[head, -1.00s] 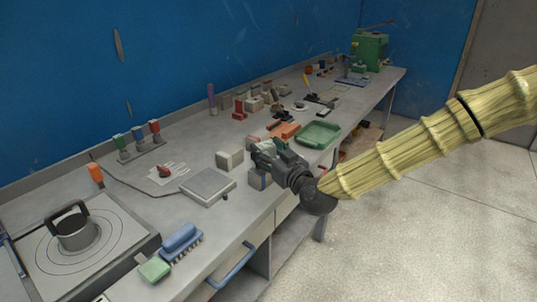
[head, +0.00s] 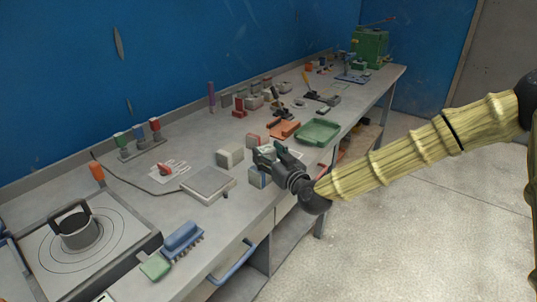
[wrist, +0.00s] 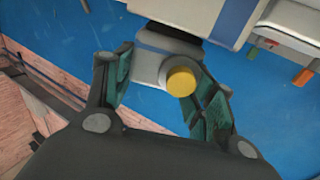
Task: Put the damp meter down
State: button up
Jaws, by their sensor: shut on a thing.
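The damp meter (wrist: 219,16) is a pale grey body with a blue band and a yellow round button on its narrower grey end. My gripper (wrist: 168,88) is shut on that narrower end, with a teal-padded finger on each side. In the head view, my gripper (head: 270,158) is above the front part of the bench (head: 213,247). The meter's blue-banded body (head: 257,179) shows just below the fingers, partly hidden by them. I cannot tell whether its underside touches the bench top.
A pale block (head: 230,156) stands just left of my gripper, and a flat grey plate (head: 209,184) lies nearer. A green tray (head: 318,131) and orange pieces (head: 284,130) lie beyond it. The blue wall closes the back.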

jog(key=shift+f, duration=0.15)
jog(key=o, duration=1.4)
jog(key=shift+r, duration=0.2)
jog(key=b+v, duration=0.1)
jog(key=v, duration=1.1)
jog(key=shift+b, duration=0.3)
jog(key=shift+f, duration=0.15)
